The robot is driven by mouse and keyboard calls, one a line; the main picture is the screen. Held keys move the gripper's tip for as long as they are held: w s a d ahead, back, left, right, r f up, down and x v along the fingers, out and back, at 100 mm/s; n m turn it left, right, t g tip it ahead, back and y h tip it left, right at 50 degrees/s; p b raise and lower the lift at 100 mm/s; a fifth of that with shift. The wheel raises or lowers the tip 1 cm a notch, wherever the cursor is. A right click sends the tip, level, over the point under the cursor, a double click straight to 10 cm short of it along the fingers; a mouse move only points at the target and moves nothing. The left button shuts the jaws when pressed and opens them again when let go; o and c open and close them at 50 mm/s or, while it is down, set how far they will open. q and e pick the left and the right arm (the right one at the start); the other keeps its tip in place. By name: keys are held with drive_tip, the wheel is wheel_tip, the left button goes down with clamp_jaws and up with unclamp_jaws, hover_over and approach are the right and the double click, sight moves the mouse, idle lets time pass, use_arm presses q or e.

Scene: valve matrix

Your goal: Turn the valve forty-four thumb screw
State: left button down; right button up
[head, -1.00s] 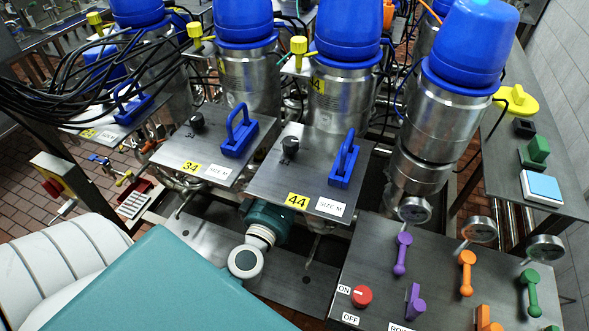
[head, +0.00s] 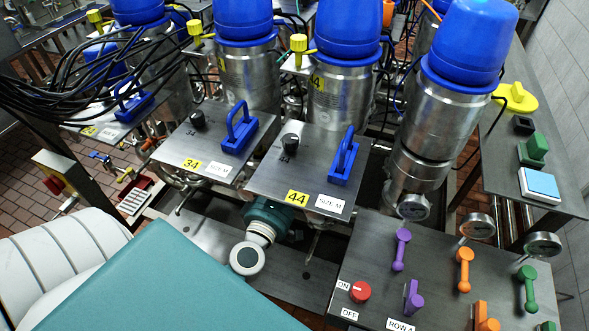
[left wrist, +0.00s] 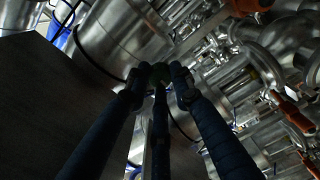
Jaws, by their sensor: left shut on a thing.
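The valve forty-four plate (head: 270,180), with its yellow "44" label (head: 297,198), stands in the middle of the head view. On it are a black knob (head: 290,143) and a blue handle (head: 344,160). Part of my arm (head: 262,228) shows just below the plate's front edge; the plate hides my left gripper there. In the left wrist view the fingers of my left gripper (left wrist: 160,76) are drawn together on a small dark greenish piece (left wrist: 160,70), apparently the thumb screw. The picture is too dark to tell its shape. My right gripper is not in view.
The similar "34" plate (head: 205,150) stands to the left. A panel (head: 430,275) with a red switch and coloured levers is at front right. Steel cylinders with blue caps (head: 347,30) stand behind, and black cables (head: 60,80) hang at left. A dark surface (left wrist: 45,110) fills the wrist view's left side.

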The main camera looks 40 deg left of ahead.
use_arm(q)
drive_tip(key=shift+a+r, duration=0.2)
drive_tip(key=c, duration=1.6)
unclamp_jaws()
drive_tip(key=shift+o, duration=0.6)
drive_tip(key=shift+f, duration=0.1)
drive_tip(key=v, duration=1.2)
